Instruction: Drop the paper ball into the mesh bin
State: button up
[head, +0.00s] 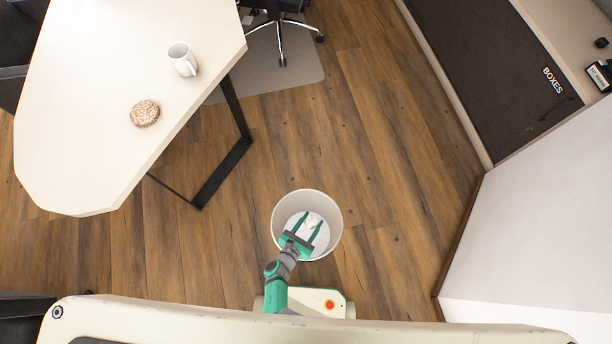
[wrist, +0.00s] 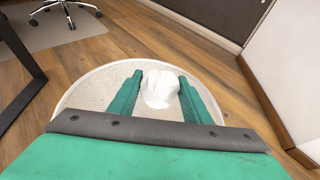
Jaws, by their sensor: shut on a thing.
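The white crumpled paper ball (head: 310,225) is between the fingers of my gripper (head: 313,219). In the wrist view the paper ball (wrist: 160,86) sits between the two green fingers near their tips, and my gripper (wrist: 160,78) is shut on it. The round, pale mesh bin (head: 285,204) stands on the floor, directly under the gripper as seen from the head. In the wrist view the bin (wrist: 88,92) surrounds the ball and fingers from behind. The ball's exact height above the rim is hard to tell. The near part of the bin is hidden by my gripper in the wrist view.
A white table (head: 85,85) at upper left holds a white mug (head: 183,60) and a round speckled item (head: 145,113). Its dark leg frame (head: 222,172) stands left of the bin. An office chair base (head: 280,30) is at the back. Wooden floor (head: 400,180) is clear right of the bin.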

jog(key=shift+a+f, duration=0.1)
jog(key=shift+f, duration=0.05)
jog(key=o, duration=1.1)
jog(key=shift+w, duration=0.1)
jog(key=v, duration=1.1)
jog(key=shift+f, duration=0.1)
